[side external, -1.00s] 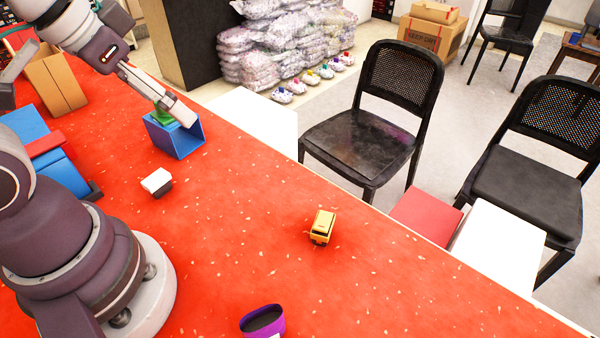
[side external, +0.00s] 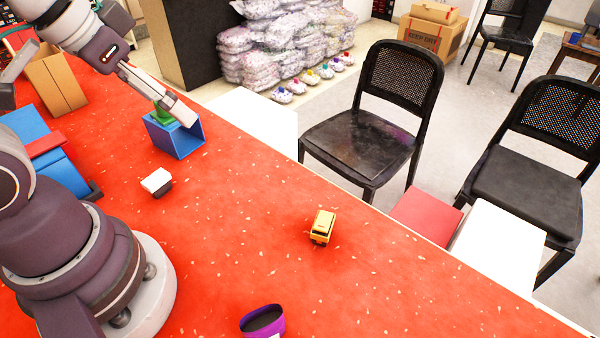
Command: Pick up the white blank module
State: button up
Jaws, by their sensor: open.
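The white blank module (side external: 156,180) is a small block with a white top and dark lower part. It sits upright on the red table (side external: 240,230), left of the middle in the side external view. My gripper (side external: 176,112) is at the blue open-ended box (side external: 176,140), above and behind the white module in the picture and clear of it. The gripper is open. A green piece (side external: 163,116) shows beside the fingers at the top of the blue box; I cannot tell whether they touch it.
A yellow block (side external: 322,227) stands mid-table, and a purple cup-like container (side external: 262,321) is at the front edge of the picture. Blue boxes (side external: 62,172) and a cardboard box (side external: 55,84) stand at the left. The table between the white module and yellow block is clear.

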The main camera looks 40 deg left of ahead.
jog(key=n+g, duration=0.6)
jog(key=n, duration=1.3)
send_over(155, 177)
notch_tip(155, 177, down, 10)
jog(key=shift+s+a+f, duration=0.1)
jog(key=shift+a+f, duration=0.05)
jog(key=shift+n, duration=0.3)
jog(key=f, duration=1)
jog(key=shift+d+f, duration=0.1)
jog(key=shift+d, duration=0.1)
